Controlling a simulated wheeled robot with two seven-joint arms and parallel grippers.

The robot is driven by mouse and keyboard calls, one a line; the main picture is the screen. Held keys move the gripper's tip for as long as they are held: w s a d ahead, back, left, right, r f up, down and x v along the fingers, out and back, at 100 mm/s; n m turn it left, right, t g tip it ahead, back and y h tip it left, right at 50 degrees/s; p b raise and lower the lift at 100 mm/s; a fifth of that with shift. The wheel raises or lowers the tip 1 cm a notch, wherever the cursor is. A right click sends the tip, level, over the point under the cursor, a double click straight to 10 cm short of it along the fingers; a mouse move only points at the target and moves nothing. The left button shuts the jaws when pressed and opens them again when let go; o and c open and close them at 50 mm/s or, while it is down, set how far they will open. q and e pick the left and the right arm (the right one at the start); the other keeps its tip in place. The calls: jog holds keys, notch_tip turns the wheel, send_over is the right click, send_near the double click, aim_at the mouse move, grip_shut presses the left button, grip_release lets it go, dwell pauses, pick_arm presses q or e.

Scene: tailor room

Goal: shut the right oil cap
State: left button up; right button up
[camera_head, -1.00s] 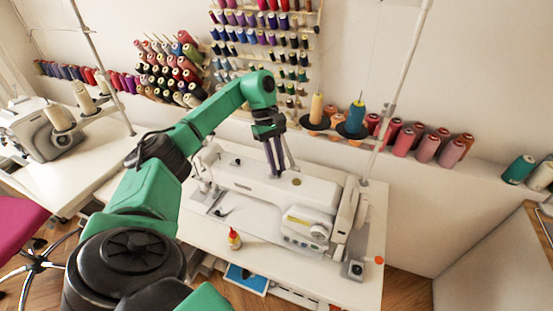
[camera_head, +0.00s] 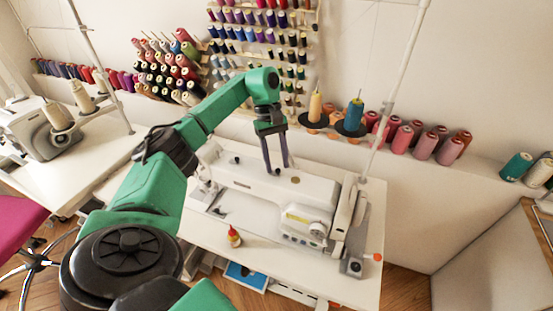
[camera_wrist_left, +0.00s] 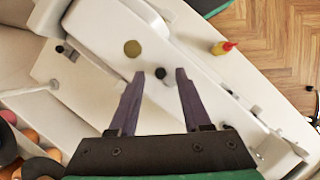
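The white sewing machine (camera_head: 255,183) stands on a white table. A small black cap (camera_wrist_left: 160,73) on its top shows between my left fingertips in the left wrist view. I take it for the right oil cap; whether its lid stands up is too small to tell. A gold disc (camera_head: 295,180) lies on the machine top just right of it, and also shows in the wrist view (camera_wrist_left: 132,48). A second small dark cap (camera_head: 237,160) is farther left. My left gripper (camera_head: 277,170) points down over the machine top, fingers apart and empty. Contact with the cap is unclear. My right gripper is out of view.
A small bottle with a red tip (camera_head: 234,237) stands on the table in front of the machine. A thin thread stand pole (camera_head: 393,97) rises at the right. Thread cones (camera_head: 354,117) line the wall ledge behind. The table front is mostly clear.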

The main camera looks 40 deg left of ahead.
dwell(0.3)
pick_arm(q)
jog(key=shift+w+a+r, duration=0.1)
jog(key=shift+a+r, duration=0.1)
jog(key=shift+r, duration=0.2)
jog(key=p+v, duration=0.6)
jog(key=v, duration=0.7)
jog(key=shift+r, duration=0.3)
jog(key=shift+a, duration=0.15)
